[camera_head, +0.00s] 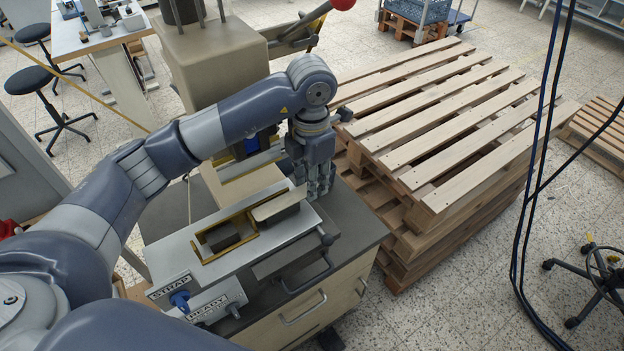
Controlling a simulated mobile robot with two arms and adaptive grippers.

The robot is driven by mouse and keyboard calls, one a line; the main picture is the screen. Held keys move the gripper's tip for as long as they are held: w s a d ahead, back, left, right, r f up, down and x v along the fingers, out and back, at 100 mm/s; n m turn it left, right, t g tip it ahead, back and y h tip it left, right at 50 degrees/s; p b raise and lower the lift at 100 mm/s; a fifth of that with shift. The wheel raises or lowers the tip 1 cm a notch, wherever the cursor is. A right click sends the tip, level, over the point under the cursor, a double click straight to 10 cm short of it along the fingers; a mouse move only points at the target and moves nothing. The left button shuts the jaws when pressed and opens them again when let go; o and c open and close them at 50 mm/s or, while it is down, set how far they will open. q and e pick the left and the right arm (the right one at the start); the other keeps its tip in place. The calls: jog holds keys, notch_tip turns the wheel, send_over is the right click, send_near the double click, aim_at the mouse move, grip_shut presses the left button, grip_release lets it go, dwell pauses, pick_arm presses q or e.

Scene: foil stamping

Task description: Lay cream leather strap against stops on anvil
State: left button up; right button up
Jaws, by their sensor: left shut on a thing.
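My left gripper (318,188) points down at the right end of the light grey plate of the stamping fixture (170,260). It is shut on the end of the cream leather strap (278,204), a pale flat strip reaching left from the fingers. The strap spans above a dark block, with its left end near the brass-coloured frame (206,256). Another dark block (222,237) sits inside the frame. I cannot tell which block is the anvil, or whether the strap touches the block or the stops. My right gripper is out of view.
The plate carries STRAP (170,286) and READY (207,313) labels. The press body (215,60) rises behind my left arm. Stacked wooden pallets (440,130) stand close on the right. Dark cables (530,190) hang at the far right.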

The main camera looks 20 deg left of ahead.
pick_arm(q)
jog(key=shift+b, duration=0.5)
dwell(0.9)
jog(key=o, duration=0.8)
jog(key=shift+r, duration=3.75)
jog(key=shift+s+f, duration=0.1)
